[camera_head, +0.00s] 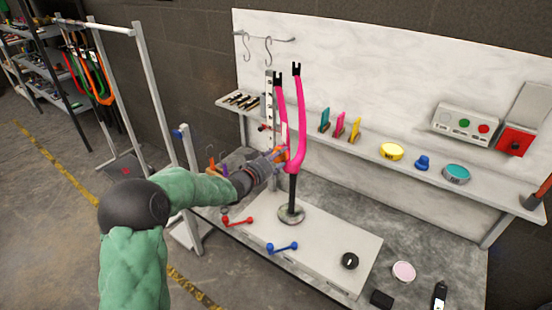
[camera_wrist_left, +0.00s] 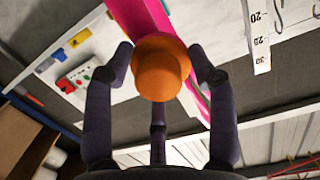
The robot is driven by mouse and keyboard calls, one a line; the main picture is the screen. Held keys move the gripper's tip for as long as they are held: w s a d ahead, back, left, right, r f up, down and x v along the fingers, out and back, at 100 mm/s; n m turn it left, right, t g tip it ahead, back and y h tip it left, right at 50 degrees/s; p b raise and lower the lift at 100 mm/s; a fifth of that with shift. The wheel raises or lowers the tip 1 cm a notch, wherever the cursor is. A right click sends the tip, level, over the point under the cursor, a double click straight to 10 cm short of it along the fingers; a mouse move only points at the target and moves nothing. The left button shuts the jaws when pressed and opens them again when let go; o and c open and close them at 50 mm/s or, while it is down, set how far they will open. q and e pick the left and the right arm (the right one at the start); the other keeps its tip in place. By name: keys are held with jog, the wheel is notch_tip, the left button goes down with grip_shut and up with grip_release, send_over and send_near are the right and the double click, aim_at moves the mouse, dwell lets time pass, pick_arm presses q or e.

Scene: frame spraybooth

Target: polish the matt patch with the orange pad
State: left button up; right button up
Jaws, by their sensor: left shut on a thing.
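The orange pad (camera_wrist_left: 160,65) is a round orange knob between the fingers of my left gripper (camera_wrist_left: 160,80) in the left wrist view. My left gripper (camera_head: 276,158) is shut on it, beside the pink forked frame part (camera_head: 299,135) in the head view. A bit of the orange pad (camera_head: 282,152) shows there against the left pink tube. The pink tube (camera_wrist_left: 140,18) lies just behind the pad in the wrist view. I cannot tell whether pad and tube touch. The matt patch cannot be made out clearly. My right gripper is not in view.
The pink part stands on a black post with a round base (camera_head: 291,214) on a light plate (camera_head: 335,247). Red (camera_head: 238,221) and blue (camera_head: 282,248) handles lie in front. A shelf (camera_head: 375,157) with tins and coloured scrapers runs behind. A rack (camera_head: 145,75) stands left.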

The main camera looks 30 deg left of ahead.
aim_at(284, 123)
pick_arm(q)
jog(key=shift+w, duration=0.2)
jog(key=shift+r, duration=0.1)
jog(key=shift+w+r+p, duration=0.1)
jog(key=shift+r+p, duration=3.8)
jog(key=shift+r, duration=1.75)
jog(key=shift+f+b, duration=4.6)
jog(key=shift+f, duration=1.2)
jog(key=shift+r, duration=0.1)
jog(key=shift+s, duration=0.65)
jog(key=shift+s+a, duration=0.2)
jog(key=shift+s, duration=2.3)
jog(key=shift+s, duration=0.15)
